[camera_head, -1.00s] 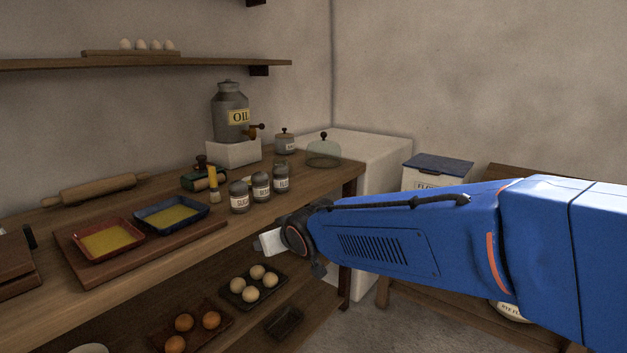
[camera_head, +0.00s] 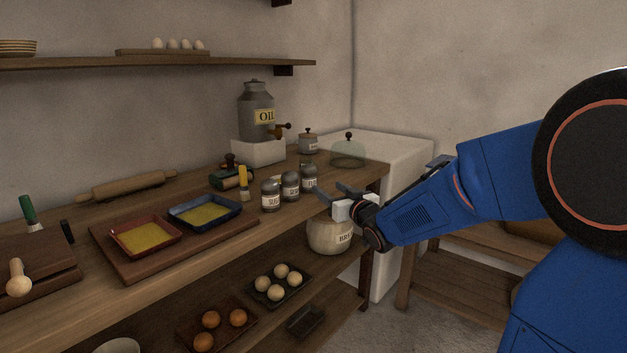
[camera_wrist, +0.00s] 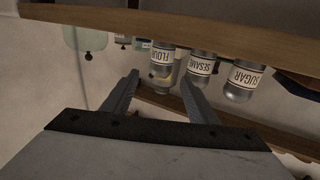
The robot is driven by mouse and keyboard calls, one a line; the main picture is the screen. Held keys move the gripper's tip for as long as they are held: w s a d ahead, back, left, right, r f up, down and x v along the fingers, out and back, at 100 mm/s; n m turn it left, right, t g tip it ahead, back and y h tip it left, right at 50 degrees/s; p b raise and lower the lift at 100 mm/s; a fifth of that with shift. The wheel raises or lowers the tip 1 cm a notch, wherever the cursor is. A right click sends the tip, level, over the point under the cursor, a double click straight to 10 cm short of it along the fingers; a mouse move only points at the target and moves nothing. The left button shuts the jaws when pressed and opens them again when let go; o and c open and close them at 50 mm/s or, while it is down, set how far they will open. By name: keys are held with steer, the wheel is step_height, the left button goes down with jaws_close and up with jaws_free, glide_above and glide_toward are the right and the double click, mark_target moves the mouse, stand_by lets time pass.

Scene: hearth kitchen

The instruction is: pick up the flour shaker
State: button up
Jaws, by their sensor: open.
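The flour shaker (camera_head: 309,175) is a small glass jar with a grey lid and a white label. It stands upright on the wooden counter, rightmost in a row of three. In the wrist view the shaker (camera_wrist: 162,64) appears upside down, with its FLOUR label readable, between and beyond the fingertips. My gripper (camera_head: 328,190) is open and empty at the counter's front edge, just right of the shaker and apart from it. Both fingers of my gripper (camera_wrist: 160,80) show in the wrist view, pointing toward the shaker.
The sesame shaker (camera_head: 290,186) and sugar shaker (camera_head: 271,195) stand close to its left. Behind are an oil can (camera_head: 257,112), a lidded pot (camera_head: 308,142) and a glass dome (camera_head: 348,152). A large jar (camera_head: 330,236) sits on the shelf below my gripper.

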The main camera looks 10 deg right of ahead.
mark_target(312, 177)
steer(key=x, duration=1.4)
steer(key=shift+a, duration=0.3)
steer(key=c, duration=0.9)
